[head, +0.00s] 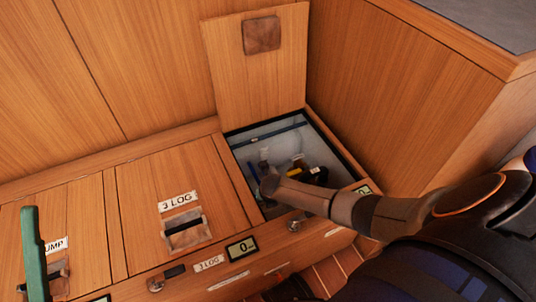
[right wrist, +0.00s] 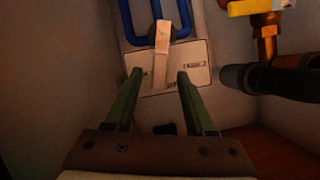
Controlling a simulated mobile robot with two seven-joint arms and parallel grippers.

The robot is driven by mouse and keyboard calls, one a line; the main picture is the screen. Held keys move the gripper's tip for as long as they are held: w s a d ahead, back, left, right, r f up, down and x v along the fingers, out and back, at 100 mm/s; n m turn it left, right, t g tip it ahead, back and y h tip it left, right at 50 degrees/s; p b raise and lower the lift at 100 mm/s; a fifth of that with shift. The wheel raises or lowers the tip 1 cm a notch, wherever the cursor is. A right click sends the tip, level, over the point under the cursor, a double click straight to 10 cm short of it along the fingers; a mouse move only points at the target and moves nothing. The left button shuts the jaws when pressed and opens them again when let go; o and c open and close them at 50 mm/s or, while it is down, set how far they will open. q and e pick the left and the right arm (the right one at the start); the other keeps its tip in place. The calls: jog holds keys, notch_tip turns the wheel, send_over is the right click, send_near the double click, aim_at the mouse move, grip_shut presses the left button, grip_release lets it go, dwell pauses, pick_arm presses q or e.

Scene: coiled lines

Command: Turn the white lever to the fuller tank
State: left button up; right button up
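The white lever (right wrist: 161,55) sits on a pale labelled plate (right wrist: 197,62) in the right wrist view, its free end pointing down toward my right gripper. My right gripper (right wrist: 160,74) is open, with one green fingertip on each side of the lever's lower end and gaps on both sides. In the head view my right arm reaches into the open compartment (head: 318,138) and hides much of its contents. A green finger (head: 35,255), apparently of my left gripper, stands at the lower left; its opening cannot be seen. The plate labels are too small to read.
A raised wooden hatch lid (head: 262,75) stands behind the compartment. Blue pipes (right wrist: 126,22), a yellow-handled valve (right wrist: 262,8) and a black pipe (right wrist: 270,80) surround the lever. A closed 3 LOG hatch (head: 150,190) and small display (head: 241,248) lie left.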

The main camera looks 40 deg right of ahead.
jog(key=shift+r, duration=0.15)
pick_arm(q)
notch_tip(320, 180, up, 10)
jog(key=a+p, duration=0.1)
jog(key=p, duration=0.8)
jog(key=shift+s+f+m, duration=0.15)
jog(key=shift+f+m, duration=0.05)
jog(key=shift+m, duration=0.1)
pick_arm(e)
jog(key=v, duration=1.2)
jog(key=shift+s+a+r, duration=0.1)
